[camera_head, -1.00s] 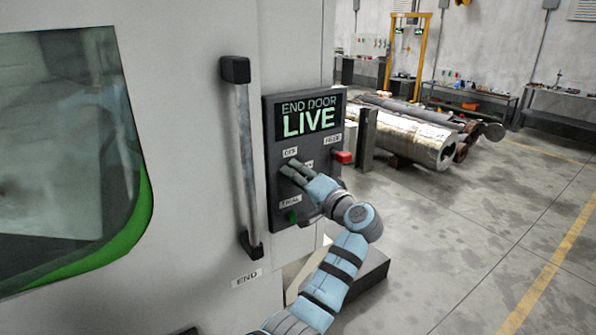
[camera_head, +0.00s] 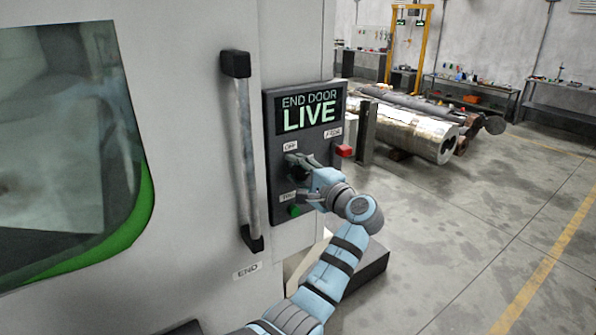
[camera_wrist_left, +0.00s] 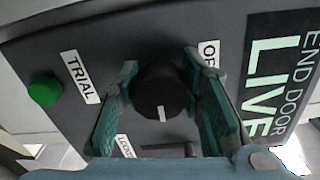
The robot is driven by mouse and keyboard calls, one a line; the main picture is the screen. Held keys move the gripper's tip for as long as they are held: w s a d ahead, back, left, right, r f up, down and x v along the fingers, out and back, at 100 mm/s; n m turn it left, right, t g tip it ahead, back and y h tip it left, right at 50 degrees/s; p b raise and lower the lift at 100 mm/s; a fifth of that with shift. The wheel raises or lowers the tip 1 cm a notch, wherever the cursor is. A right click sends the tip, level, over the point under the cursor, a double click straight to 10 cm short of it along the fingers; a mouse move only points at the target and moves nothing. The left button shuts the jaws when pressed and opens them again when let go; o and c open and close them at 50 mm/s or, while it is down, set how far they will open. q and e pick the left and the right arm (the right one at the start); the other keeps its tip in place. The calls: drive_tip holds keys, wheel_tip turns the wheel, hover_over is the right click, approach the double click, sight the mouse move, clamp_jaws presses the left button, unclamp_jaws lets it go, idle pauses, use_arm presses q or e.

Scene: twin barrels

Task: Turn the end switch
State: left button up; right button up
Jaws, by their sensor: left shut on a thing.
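The end switch is a black round knob (camera_wrist_left: 160,88) with a white mark, on the dark panel (camera_head: 275,112) whose display reads "END DOOR LIVE". In the left wrist view the knob sits between the two fingers, and its white mark points to the bottom of the picture. My left gripper (camera_head: 297,165) reaches the panel from the right and is shut on the knob; it also shows in the left wrist view (camera_wrist_left: 160,100). In the head view the gripper hides the knob. Labels "OFF" and "TRIAL" stand by it. My right gripper is out of view.
A green button (camera_head: 295,211) is below the gripper, and a red one (camera_head: 344,151) is at the panel's right edge. A vertical door handle (camera_head: 244,150) stands left of the panel. Metal cylinders (camera_head: 410,132) lie behind; the floor at right is clear.

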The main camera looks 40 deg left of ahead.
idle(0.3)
use_arm(q)
drive_tip(key=o, duration=1.2)
drive_tip(key=v, duration=1.2)
drive_tip(key=shift+a, duration=0.1)
